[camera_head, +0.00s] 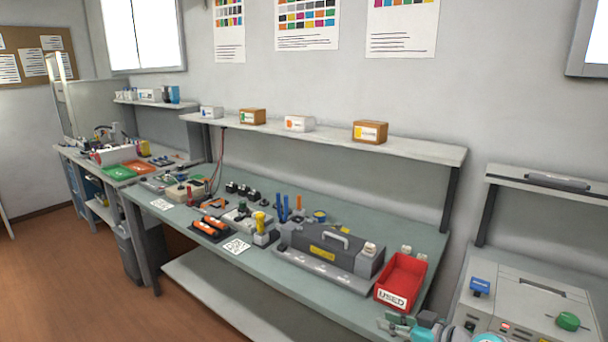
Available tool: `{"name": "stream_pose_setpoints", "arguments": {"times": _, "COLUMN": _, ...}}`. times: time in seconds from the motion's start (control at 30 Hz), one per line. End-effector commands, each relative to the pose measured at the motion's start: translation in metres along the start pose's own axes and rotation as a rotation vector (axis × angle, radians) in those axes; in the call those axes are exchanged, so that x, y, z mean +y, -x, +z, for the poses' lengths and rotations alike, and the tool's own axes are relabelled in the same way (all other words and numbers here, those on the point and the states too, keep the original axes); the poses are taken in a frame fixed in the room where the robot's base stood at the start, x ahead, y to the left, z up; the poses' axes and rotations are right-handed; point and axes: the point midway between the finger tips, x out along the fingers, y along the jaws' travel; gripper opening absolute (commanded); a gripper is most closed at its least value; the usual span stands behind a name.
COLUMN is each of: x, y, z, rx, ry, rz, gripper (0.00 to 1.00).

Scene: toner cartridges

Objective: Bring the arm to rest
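Part of my arm shows at the bottom right edge, with grey links and teal joint caps. My gripper (392,324) is small and partly cut off at the bottom edge, in front of the red bin (402,281) marked USED. It appears apart from the bin. I cannot tell whether its fingers are open or shut, and I see nothing clearly held. Most of the arm is out of view.
A long green-grey workbench (168,222) holds a dark grey case (330,251), orange-and-black cartridges (211,228) and tools. A shelf above (420,147) carries several small boxes. A beige machine (526,307) stands right of my gripper. Brown floor (70,285) is clear at left.

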Motion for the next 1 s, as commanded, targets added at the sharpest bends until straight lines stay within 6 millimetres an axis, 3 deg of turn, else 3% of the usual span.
{"name": "stream_pose_setpoints", "arguments": {"times": 0.03, "x": -0.008, "y": -0.003, "z": 0.019, "rx": -0.005, "ry": -0.031, "rz": 0.019, "gripper": 0.23}}
{"name": "stream_pose_setpoints", "arguments": {"times": 0.2, "x": -0.032, "y": -0.005, "z": 0.079, "rx": -0.013, "ry": -0.130, "rz": 0.122, "gripper": 0.23}}
{"name": "stream_pose_setpoints", "arguments": {"times": 0.47, "x": -0.075, "y": 0.012, "z": 0.162, "rx": -0.023, "ry": -0.245, "rz": 0.278, "gripper": 0.23}}
{"name": "stream_pose_setpoints", "arguments": {"times": 0.7, "x": -0.121, "y": 0.048, "z": 0.222, "rx": -0.027, "ry": -0.307, "rz": 0.413, "gripper": 0.23}}
{"name": "stream_pose_setpoints", "arguments": {"times": 1.0, "x": -0.181, "y": 0.112, "z": 0.272, "rx": -0.019, "ry": -0.331, "rz": 0.556, "gripper": 0.23}}
